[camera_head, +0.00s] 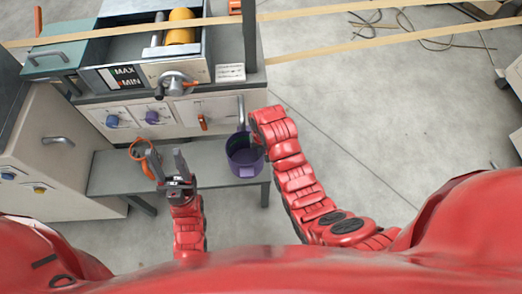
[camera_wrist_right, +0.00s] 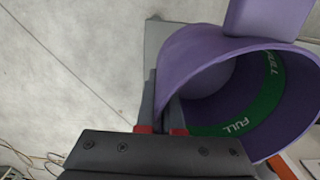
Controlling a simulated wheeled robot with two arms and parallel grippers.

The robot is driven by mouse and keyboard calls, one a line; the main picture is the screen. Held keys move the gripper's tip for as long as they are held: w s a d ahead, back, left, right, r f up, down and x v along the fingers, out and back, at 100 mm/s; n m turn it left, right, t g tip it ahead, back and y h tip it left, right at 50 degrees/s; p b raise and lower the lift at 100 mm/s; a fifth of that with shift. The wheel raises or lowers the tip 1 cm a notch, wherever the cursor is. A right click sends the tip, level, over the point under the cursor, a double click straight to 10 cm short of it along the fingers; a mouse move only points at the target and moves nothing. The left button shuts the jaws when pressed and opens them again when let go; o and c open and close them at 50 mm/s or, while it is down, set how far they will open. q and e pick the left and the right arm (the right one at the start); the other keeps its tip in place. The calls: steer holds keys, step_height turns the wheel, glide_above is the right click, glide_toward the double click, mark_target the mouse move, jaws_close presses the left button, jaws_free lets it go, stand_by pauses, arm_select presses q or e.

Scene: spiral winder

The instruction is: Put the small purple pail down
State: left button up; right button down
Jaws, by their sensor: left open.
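The small purple pail (camera_head: 246,168) is at the right end of the low grey bench (camera_head: 112,182), in front of the machine. The head view does not show clearly whether its base touches the bench. In the right wrist view the pail (camera_wrist_right: 190,62) is tilted in the picture, its mouth facing the camera, with a green band marked FULL inside. My right gripper (camera_wrist_right: 162,102) has its fingers on either side of the pail's wall at the rim; my arm hides it in the head view. My left gripper (camera_head: 164,164) is open and empty over the bench.
The machine (camera_head: 205,95), with a crank and knobs, stands behind the bench. A cabinet (camera_head: 60,165) stands at the left. Open floor (camera_head: 360,130) lies to the right, with loose cables farther back.

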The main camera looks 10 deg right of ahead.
steer(key=shift+w+f, duration=0.75)
steer(key=shift+f, duration=0.25)
steer(key=shift+w+f, duration=0.8)
steer(key=shift+f, duration=0.2)
steer(key=shift+w+f, duration=0.75)
steer(key=shift+f, duration=0.25)
steer(key=shift+w+f, duration=0.2)
steer(key=shift+f, duration=0.3)
steer(key=c, duration=1.1)
jaws_free()
steer(key=shift+f, duration=0.1)
